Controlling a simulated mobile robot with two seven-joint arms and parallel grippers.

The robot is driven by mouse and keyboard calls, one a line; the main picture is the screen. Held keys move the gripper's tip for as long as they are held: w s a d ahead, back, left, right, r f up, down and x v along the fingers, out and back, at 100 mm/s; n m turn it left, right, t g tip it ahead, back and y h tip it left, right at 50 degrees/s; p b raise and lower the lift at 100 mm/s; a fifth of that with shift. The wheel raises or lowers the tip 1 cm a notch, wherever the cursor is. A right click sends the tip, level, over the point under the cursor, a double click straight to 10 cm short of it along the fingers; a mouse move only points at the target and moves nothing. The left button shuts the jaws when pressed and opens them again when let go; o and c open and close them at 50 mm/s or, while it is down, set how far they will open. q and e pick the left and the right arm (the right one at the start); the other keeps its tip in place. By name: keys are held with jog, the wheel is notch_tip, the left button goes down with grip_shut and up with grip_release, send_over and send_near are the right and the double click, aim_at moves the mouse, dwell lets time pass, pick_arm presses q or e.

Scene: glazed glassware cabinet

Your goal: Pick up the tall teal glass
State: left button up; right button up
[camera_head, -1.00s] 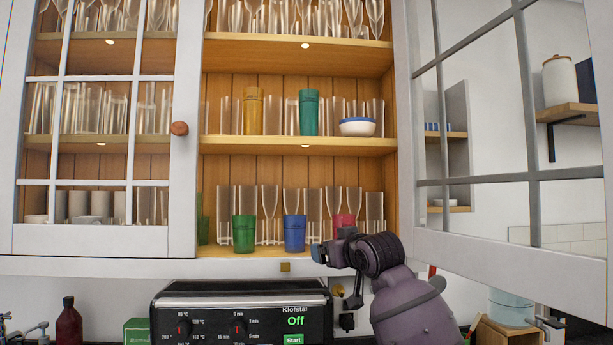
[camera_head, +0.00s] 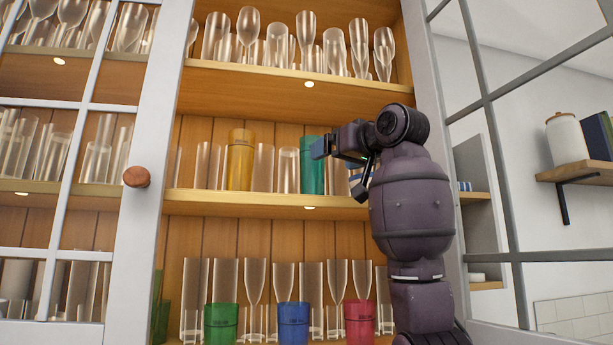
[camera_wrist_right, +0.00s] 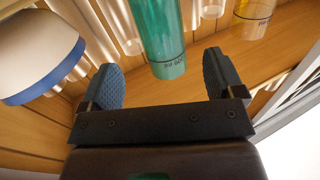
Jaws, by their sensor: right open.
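The tall teal glass (camera_head: 312,172) stands upright on the middle shelf of the cabinet, to the right of a yellow glass (camera_head: 240,160). My right gripper (camera_head: 322,148) is in front of it in the head view and hides part of it. In the right wrist view the teal glass (camera_wrist_right: 163,42) stands ahead of the open jaws of my right gripper (camera_wrist_right: 165,82), in line with the gap between the fingers. The fingers are apart and nothing is between them. My left gripper is not in view.
A white and blue bowl (camera_wrist_right: 35,50) stands beside the teal glass, close to one finger. Clear glasses stand behind. Green (camera_head: 220,324), blue (camera_head: 293,322) and red (camera_head: 359,322) glasses stand on the shelf below. The glazed right door (camera_head: 520,150) is open beside my arm.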

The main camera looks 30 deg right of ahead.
aim_at(320, 162)
jog(key=shift+w+a+r, duration=0.1)
jog(key=shift+w, duration=0.45)
jog(key=shift+w+a+p, duration=0.2)
jog(key=shift+w+p, duration=0.3)
jog(key=shift+w, duration=1.05)
jog(key=shift+w+a+p, duration=0.1)
jog(key=shift+w+p, duration=0.2)
jog(key=w+p, duration=0.1)
jog(key=w, duration=0.2)
jog(key=shift+w+a+f+p, duration=0.2)
jog(key=shift+a+p, duration=0.15)
jog(key=shift+w, duration=0.5)
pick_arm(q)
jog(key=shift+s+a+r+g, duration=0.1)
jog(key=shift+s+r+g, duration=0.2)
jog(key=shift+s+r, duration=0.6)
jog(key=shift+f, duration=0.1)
pick_arm(e)
jog(key=shift+c, duration=0.3)
jog(key=c, duration=1.1)
